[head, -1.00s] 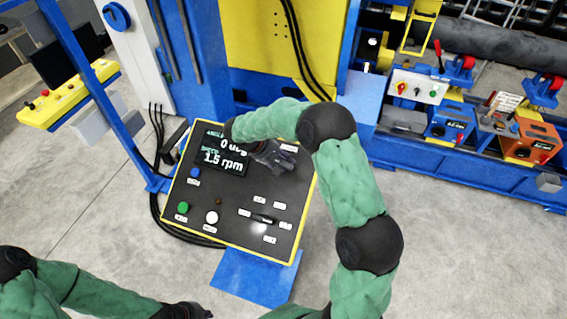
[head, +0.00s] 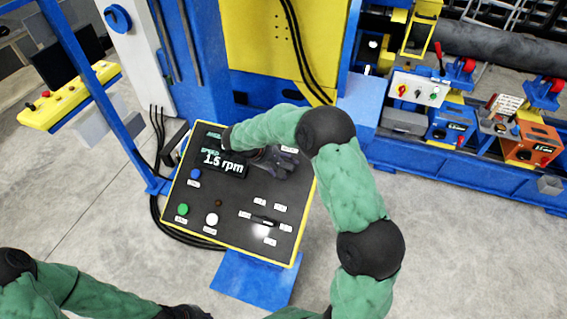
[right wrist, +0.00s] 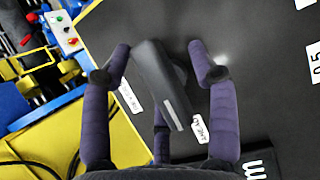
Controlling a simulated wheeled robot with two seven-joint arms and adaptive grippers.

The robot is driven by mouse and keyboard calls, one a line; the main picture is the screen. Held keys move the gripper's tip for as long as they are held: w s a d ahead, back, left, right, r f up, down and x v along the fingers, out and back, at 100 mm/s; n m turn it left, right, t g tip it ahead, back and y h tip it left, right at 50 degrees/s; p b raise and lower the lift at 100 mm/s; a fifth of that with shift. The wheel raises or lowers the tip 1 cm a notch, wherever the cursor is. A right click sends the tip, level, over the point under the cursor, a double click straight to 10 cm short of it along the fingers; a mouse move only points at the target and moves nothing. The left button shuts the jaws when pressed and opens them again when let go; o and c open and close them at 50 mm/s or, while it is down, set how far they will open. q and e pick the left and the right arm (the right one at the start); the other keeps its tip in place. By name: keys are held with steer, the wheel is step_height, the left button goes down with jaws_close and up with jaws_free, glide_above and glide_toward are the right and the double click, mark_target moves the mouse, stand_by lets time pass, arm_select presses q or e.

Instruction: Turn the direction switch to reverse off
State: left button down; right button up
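The direction switch (right wrist: 165,80) is a dark handle with a pale line, in the right wrist view. Two small labels lie beside it, too blurred to read surely. In the head view the switch is hidden by my right gripper (head: 284,163), over the upper right of the black control panel (head: 235,238). My right gripper's fingers (right wrist: 163,62) are apart, one on each side of the handle, with gaps visible. The third finger is close to the handle; I cannot tell whether it touches. My left gripper (head: 187,312) is at the bottom edge, partly cut off.
The panel also has a display (head: 224,160) reading 1.5 rpm, a second black selector (head: 263,221) with several labels, and blue (head: 196,173), green (head: 183,209) and white (head: 212,219) buttons. A blue-yellow machine (head: 285,50) stands behind. Grey floor right of the panel is open.

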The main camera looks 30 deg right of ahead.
steer(key=shift+w+r, duration=0.1)
steer(key=shift+r, duration=0.05)
stand_by(0.4)
steer(key=shift+w+a+r, duration=0.15)
steer(key=shift+a+r, duration=0.2)
steer(key=shift+r, duration=0.05)
steer(key=s+v, duration=0.1)
steer(key=v, duration=0.9)
steer(key=shift+w+a+r, duration=0.3)
steer(key=shift+w+r, duration=0.05)
steer(key=shift+w, duration=0.1)
